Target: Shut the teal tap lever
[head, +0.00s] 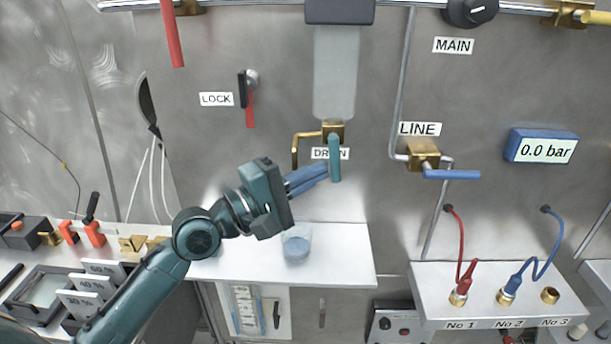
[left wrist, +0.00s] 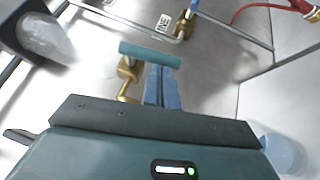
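The teal tap lever (head: 334,158) hangs straight down from the brass tap (head: 333,131) under the clear tank, in front of the DRAIN label. In the left wrist view the lever (left wrist: 150,55) lies across the picture, with the brass tap body (left wrist: 128,68) beside it. My left gripper (head: 323,170) has its blue fingers together with nothing between them. The fingertips are at the left side of the lever's lower part, touching it or very close; the wrist view shows the fingertips (left wrist: 161,70) right against its edge. My right gripper is in neither view.
A clear beaker (head: 297,244) stands on the white shelf (head: 345,262) below my gripper. The brass spout (head: 296,150) is left of the tap. The blue LINE lever (head: 452,174) is to the right, and the red LOCK lever (head: 250,108) is upper left.

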